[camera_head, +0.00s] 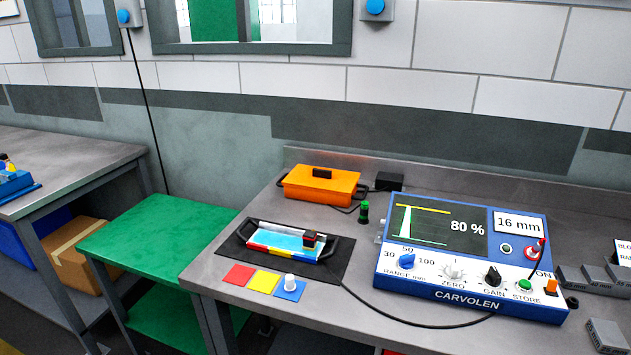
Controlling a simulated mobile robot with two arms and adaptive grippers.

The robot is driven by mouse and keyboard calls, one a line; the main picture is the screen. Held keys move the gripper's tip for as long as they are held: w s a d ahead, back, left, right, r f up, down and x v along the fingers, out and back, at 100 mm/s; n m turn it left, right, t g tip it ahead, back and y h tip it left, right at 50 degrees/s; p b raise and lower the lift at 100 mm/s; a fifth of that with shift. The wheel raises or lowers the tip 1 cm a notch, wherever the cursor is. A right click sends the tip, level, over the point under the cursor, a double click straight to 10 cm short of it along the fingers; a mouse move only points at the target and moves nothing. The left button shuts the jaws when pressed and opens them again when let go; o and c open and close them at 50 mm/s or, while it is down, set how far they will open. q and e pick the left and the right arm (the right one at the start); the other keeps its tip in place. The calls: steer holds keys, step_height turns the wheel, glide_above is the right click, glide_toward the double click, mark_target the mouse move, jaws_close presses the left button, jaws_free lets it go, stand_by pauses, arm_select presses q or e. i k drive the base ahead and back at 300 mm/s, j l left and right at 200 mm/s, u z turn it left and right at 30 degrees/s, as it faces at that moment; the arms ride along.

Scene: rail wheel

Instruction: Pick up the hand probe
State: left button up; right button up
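A small dark block with a reddish-brown face (310,239), which looks like the hand probe, rests at the right end of a shallow tray (262,249). The tray has a light blue surface, a red, yellow and blue front edge, and black handles at both ends. It sits on a black mat (333,265) on the grey bench. A black cable (400,320) runs from near the mat's front right to the blue CARVOLEN instrument (465,255); its join to the probe cannot be made out. Neither of my grippers is in view.
An orange case (320,185) stands behind the tray, with a small green-topped item (364,212) to its right. Red, yellow and blue squares lie in front; a white knob (290,281) stands on the blue one. Grey blocks (598,280) lie at right. A green table (150,235) stands left.

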mark_target(309, 237)
steer(key=i+j, duration=0.1)
steer(key=j, duration=0.55)
steer(key=i+j, duration=0.1)
steer(key=j, duration=0.6)
steer(key=z, duration=0.05)
